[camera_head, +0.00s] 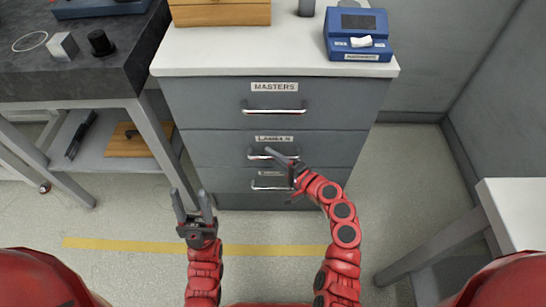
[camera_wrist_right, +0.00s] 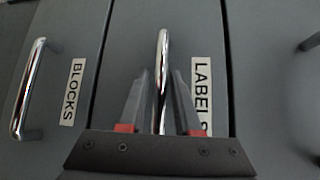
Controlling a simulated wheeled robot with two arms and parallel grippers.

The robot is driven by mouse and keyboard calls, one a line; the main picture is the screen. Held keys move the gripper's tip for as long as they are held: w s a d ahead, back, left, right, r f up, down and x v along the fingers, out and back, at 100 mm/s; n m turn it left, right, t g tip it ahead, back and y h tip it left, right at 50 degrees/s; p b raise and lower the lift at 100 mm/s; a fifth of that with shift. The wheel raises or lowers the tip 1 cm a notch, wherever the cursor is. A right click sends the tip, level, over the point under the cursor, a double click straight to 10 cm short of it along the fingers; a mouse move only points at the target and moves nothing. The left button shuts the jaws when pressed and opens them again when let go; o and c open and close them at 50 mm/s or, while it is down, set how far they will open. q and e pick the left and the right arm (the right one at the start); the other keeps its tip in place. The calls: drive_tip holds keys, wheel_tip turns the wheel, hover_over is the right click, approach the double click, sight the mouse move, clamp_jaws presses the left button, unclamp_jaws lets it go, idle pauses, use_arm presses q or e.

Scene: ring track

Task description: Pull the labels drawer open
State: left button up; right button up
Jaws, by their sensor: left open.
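The labels drawer (camera_head: 225,148) is the middle drawer of a grey cabinet and looks shut, flush with its neighbours. Its chrome bar handle (camera_wrist_right: 163,50) stands between the two fingers of my right gripper (camera_wrist_right: 161,95) in the right wrist view, with a narrow gap on each side. The LABELS plate (camera_wrist_right: 202,85) is partly hidden by the right finger. In the head view my right gripper (camera_head: 279,157) covers part of that handle and of the plate (camera_head: 273,138). My left gripper (camera_head: 192,205) is open and empty, low in front of the cabinet's left side.
The MASTERS drawer (camera_head: 210,100) is above and the BLOCKS drawer, with its own handle (camera_wrist_right: 27,90), below; both look shut. A dark workbench (camera_head: 60,85) stands left, a white table (camera_head: 515,205) right. The floor in front is clear, crossed by a yellow line (camera_head: 120,244).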

clamp_jaws()
idle(1.3)
